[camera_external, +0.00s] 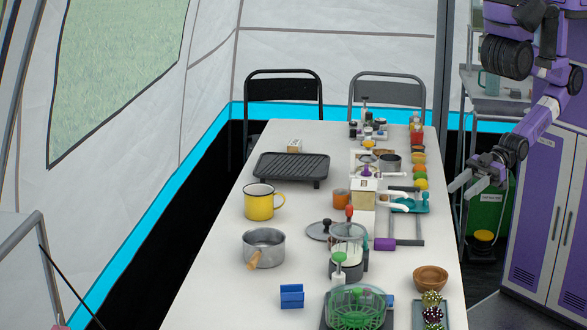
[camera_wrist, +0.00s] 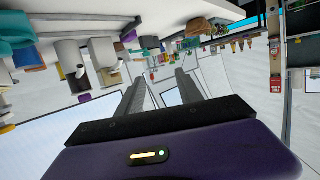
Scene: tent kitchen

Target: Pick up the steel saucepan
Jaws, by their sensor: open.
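The steel saucepan (camera_external: 264,244) stands upright on the near left part of the long white table (camera_external: 205,285). Its wooden handle points toward the camera and down to the left. My gripper (camera_external: 467,188) is open and empty in the air beyond the table's right edge, well apart from the saucepan. In the wrist view the two open fingers (camera_wrist: 161,78) have nothing between them. The wrist view looks tilted over, and I cannot pick out the saucepan there.
A yellow mug (camera_external: 260,204) and a black griddle (camera_external: 291,168) stand behind the saucepan. A lid (camera_external: 318,232), a blender-like jar (camera_external: 347,240) and a blue holder (camera_external: 291,296) are to its right. Two chairs (camera_external: 284,88) stand at the far end. The table's left strip is clear.

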